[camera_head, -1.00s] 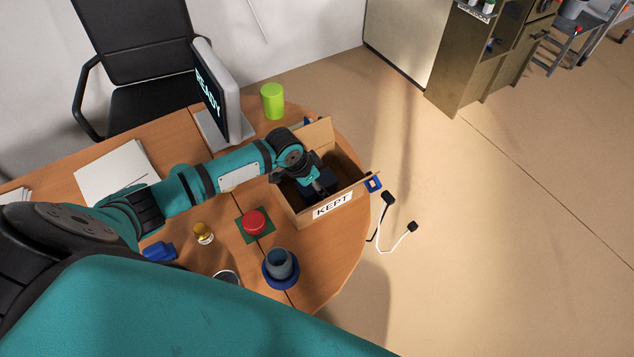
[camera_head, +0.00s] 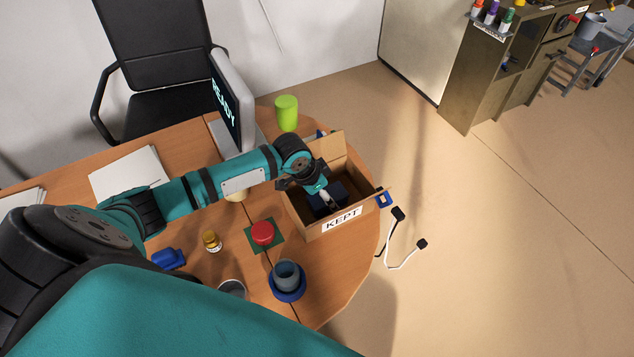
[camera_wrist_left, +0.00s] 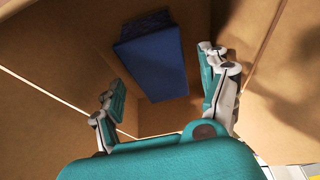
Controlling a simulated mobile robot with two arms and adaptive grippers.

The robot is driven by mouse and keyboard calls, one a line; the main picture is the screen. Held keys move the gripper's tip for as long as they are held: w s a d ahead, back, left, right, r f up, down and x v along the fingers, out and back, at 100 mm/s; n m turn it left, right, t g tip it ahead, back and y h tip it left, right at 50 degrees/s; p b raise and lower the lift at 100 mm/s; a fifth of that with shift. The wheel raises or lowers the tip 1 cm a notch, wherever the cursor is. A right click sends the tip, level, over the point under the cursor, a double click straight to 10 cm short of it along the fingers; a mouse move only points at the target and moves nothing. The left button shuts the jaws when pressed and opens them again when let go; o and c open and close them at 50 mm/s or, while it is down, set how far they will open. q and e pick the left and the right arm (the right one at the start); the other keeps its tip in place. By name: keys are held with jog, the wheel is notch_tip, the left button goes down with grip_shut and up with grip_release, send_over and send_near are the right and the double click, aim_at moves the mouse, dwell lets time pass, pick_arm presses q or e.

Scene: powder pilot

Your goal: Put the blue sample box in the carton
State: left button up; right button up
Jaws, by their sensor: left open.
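The open cardboard carton (camera_head: 308,231) marked KEPT stands on the right part of the desk, flaps up. The blue sample box (camera_head: 340,192) is inside it, partly hidden by my left gripper (camera_head: 325,196), which reaches down into the carton. In the left wrist view the blue box (camera_wrist_left: 153,65) lies tilted in the picture within the brown carton walls (camera_wrist_left: 60,50). My left gripper (camera_wrist_left: 160,78) is open, its fingers spread on either side of the view, with the box beyond and between the tips. I see no finger closed on the box. My right gripper is not in view.
A green cylinder (camera_head: 287,113) and a READY monitor (camera_head: 236,105) stand behind. Cables hang off the right edge.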

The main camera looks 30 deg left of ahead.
pick_arm(q)
jog(key=v, duration=0.9)
jog(key=shift+r, duration=0.25)
jog(key=shift+s+a, duration=0.1)
